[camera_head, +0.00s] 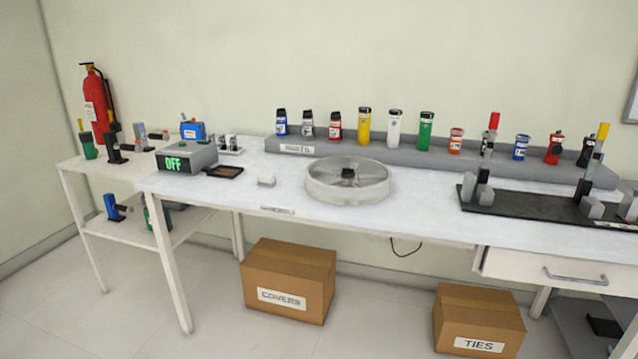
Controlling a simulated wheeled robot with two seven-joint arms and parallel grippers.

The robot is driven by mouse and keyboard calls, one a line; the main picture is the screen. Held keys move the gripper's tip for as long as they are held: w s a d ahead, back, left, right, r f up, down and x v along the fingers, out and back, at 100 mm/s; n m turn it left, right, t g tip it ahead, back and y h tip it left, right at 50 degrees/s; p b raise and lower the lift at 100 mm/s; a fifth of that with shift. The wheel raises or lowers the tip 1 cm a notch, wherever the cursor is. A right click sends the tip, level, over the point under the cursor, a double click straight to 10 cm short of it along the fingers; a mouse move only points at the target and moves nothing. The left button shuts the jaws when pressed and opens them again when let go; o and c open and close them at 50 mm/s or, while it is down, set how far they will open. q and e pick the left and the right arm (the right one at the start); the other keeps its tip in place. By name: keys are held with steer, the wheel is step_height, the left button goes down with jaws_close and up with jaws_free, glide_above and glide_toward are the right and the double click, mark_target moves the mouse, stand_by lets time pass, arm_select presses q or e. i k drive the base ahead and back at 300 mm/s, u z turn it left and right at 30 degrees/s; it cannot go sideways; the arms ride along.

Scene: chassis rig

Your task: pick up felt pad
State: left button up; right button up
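No thing in view is clearly marked as the felt pad. A small flat dark pad-like piece with a brownish top (225,172) lies on the white bench (240,200), just right of the grey box with the green "OFF" display (187,158). A small white block (266,180) lies to its right, apart from it. I cannot tell which of these, if either, is felt. Neither of my grippers is in view.
A round clear-walled tray (348,195) holds a small black object. A grey rack (420,163) of colored bottles runs along the back. A black fixture plate (530,206) is at right. Boxes labelled COVERS (290,270) and TIES (480,315) stand on the floor.

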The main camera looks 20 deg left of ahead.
mark_target(265, 178)
steer(key=u, duration=0.7)
steer(key=i, duration=1.7)
steer(key=z, duration=0.3)
